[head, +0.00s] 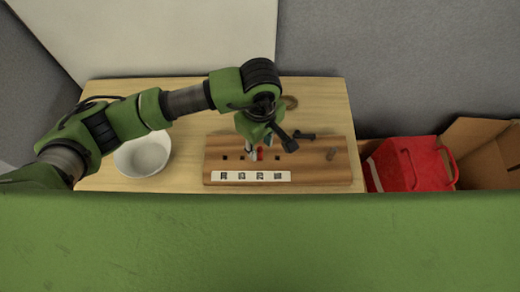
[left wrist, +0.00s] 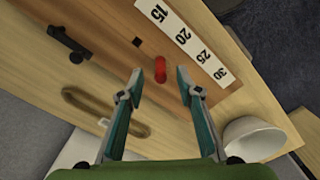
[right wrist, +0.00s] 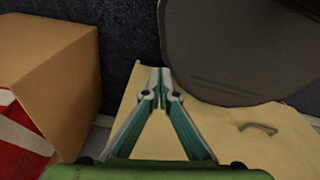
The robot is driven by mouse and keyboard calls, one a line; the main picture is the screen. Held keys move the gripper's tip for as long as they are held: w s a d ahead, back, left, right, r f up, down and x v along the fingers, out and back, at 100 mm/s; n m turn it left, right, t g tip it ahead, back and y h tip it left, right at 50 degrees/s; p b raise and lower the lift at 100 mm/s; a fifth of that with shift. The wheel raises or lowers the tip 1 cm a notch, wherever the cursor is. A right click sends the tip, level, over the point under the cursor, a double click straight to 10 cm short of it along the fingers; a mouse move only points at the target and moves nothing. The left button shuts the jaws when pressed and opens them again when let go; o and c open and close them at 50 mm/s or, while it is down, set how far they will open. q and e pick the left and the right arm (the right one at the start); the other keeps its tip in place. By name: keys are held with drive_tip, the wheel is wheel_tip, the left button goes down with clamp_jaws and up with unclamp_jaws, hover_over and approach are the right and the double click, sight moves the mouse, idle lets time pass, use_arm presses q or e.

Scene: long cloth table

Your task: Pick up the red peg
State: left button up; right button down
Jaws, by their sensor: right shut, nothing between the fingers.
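The red peg (head: 261,153) stands in the wooden board (head: 222,172) on the table, in a row with square dark holes. In the left wrist view the red peg (left wrist: 160,70) shows just ahead of and between the fingertips of my left gripper (left wrist: 161,82). That gripper is open, with a gap on each side of the peg. In the head view my left gripper (head: 252,154) is low over the board, partly hiding the peg. My right gripper (right wrist: 161,74) is shut and empty, away from the board. It is not seen in the head view.
A white number strip (head: 251,176) lies along the board's near side. A white bowl (head: 143,155) stands left. A red case (head: 403,164) and cardboard box (head: 480,165) are at right.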

sight(260, 155)
use_arm(q)
wheel_tip(260, 155, down, 2)
drive_tip(key=shift+s+a+f+p, duration=0.1)
drive_tip(key=shift+p, duration=0.2)
drive_tip(key=shift+f, duration=0.45)
clamp_jaws()
use_arm(e)
drive_tip(key=shift+s+d+r, duration=0.1)
drive_tip(key=shift+s+r, duration=0.55)
drive_tip(key=shift+s, duration=0.1)
drive_tip(key=shift+w, duration=0.1)
